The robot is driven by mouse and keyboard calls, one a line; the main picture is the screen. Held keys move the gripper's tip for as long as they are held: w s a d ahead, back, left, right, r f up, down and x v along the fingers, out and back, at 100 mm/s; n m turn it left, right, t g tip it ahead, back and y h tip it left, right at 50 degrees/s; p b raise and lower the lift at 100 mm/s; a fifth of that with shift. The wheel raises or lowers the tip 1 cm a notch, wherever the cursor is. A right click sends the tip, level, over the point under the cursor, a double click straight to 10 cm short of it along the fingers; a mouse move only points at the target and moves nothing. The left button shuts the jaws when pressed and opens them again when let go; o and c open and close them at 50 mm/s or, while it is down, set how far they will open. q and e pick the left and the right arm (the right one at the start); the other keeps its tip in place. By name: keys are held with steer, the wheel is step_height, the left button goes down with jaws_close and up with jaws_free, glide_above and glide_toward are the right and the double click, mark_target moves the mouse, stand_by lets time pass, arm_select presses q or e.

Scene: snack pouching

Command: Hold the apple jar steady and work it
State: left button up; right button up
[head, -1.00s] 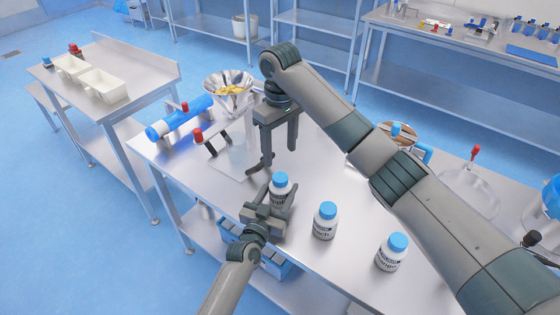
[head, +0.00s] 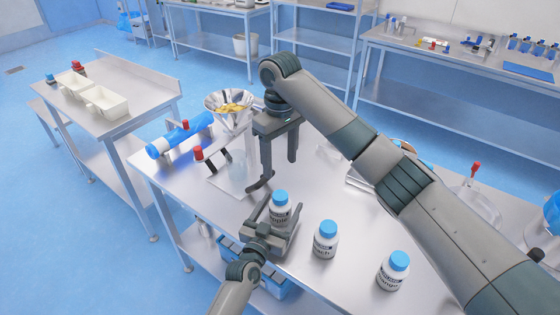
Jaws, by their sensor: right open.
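The apple jar (head: 281,213), white with a blue cap and a dark-lettered label, stands upright on the steel table (head: 338,274). My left gripper (head: 276,218) reaches in from below, its fingers around the jar's lower part. Whether they press on it cannot be told, since the jar's base is hidden. My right gripper (head: 277,168) hangs fingers down, open and empty, just above and behind the jar, apart from its cap.
Two similar blue-capped jars stand to the right, the nearer-left one (head: 325,240) and the far-right one (head: 393,271). A metal funnel (head: 229,104) with yellow pieces stands behind left, beside a blue roll (head: 180,136). A side table (head: 135,88) holds white bins.

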arm_select(q)
steer(key=shift+s, duration=0.1)
arm_select(e)
step_height(320, 180, down, 4)
steer(key=b, duration=0.4)
arm_select(q)
steer(key=v, duration=1.7)
steer(key=shift+s+a+f, duration=0.1)
steer(key=shift+a, duration=0.05)
